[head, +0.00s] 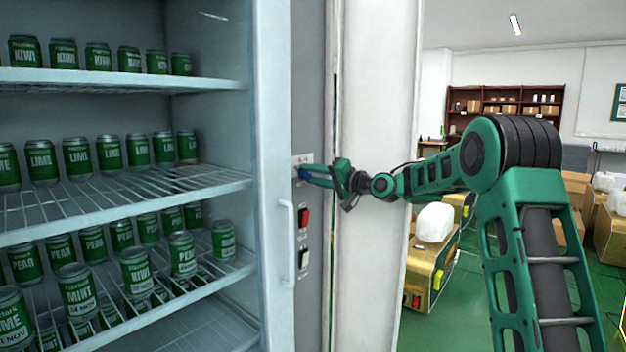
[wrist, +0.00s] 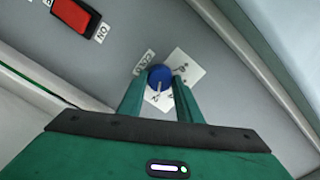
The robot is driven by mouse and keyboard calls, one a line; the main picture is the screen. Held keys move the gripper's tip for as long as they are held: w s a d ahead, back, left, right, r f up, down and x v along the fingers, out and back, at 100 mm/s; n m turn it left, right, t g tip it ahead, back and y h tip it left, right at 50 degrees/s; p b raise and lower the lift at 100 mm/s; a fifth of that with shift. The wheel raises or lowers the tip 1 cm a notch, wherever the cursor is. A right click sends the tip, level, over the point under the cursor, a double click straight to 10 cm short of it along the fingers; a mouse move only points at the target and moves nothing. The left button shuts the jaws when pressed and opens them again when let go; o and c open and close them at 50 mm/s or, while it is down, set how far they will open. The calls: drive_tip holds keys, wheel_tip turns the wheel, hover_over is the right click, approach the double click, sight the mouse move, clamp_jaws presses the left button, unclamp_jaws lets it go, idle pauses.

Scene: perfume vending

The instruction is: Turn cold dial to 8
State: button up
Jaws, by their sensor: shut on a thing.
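The cold dial (wrist: 158,76) is a round blue knob with a pale pointer line, on a white marked plate (wrist: 187,66) with a small label beside it. In the wrist view its pointer line runs toward the lower side of the knob; the plate's numbers are too small to read surely. My gripper (wrist: 159,92) is shut on the dial, with one green finger on each side of it. In the head view my gripper (head: 303,172) reaches the panel from the right, and the dial (head: 302,174) is mostly hidden by the fingers.
A red switch (head: 304,217) and a dark switch (head: 304,258) sit below the dial on the grey panel. The fridge door handle (head: 287,228) is close on the left. Shelves of green cans (head: 78,155) stand behind the glass. A white panel edge stands right of the dial.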

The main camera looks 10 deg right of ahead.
drive_tip(key=shift+d+f+n, duration=0.1)
drive_tip(key=shift+d+n, duration=0.05)
drive_tip(key=shift+n, duration=0.15)
drive_tip(key=n, duration=0.6)
drive_tip(key=shift+w, duration=0.1)
drive_tip(key=n, duration=0.6)
drive_tip(key=shift+f+n, duration=0.1)
drive_tip(key=shift+n, duration=0.3)
drive_tip(key=n, duration=1)
drive_tip(key=shift+d, duration=0.1)
drive_tip(key=shift+n, duration=0.3)
